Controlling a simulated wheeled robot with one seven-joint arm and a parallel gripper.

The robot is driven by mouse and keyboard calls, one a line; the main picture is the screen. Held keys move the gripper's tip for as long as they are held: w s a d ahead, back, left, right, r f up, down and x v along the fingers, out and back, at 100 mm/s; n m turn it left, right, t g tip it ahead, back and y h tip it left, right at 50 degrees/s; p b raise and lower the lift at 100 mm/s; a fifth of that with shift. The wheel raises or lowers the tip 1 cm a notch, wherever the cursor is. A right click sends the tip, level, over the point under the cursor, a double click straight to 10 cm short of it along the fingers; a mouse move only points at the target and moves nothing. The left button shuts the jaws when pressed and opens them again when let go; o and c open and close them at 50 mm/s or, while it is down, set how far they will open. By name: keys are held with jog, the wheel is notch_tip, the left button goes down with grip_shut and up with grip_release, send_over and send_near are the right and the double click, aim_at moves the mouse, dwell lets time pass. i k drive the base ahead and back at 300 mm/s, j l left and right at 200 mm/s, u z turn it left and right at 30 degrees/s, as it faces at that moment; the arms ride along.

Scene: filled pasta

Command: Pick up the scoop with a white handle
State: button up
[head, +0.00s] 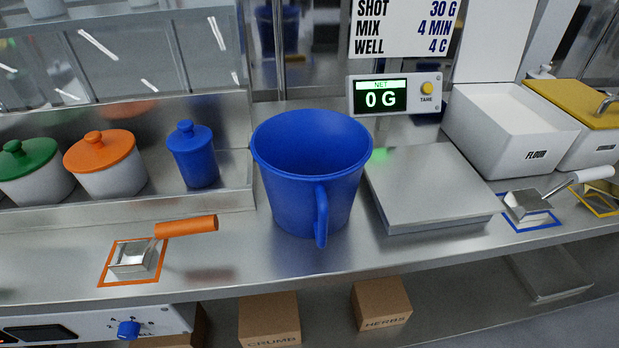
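The scoop with a white handle (528,205) lies on the steel counter at the right, inside a blue-outlined square. Its metal cup sits on the left and its white handle (578,178) points up and to the right. A second scoop with an orange handle (186,226) lies in an orange-outlined square at the left. My gripper is not in view.
A large blue jug (311,180) stands mid-counter, beside the scale plate (430,185). The scale display (380,95) reads 0 G. A white flour bin (510,130) stands behind the white-handled scoop, with a yellow-lidded bin (580,105) to its right. Lidded pots (105,165) stand left.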

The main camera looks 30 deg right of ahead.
aim_at(525, 204)
jog(key=z, duration=0.4)
jog(key=k+z, duration=0.15)
jog(key=z, duration=0.6)
jog(key=k+j+u, duration=0.15)
jog(key=u, duration=0.3)
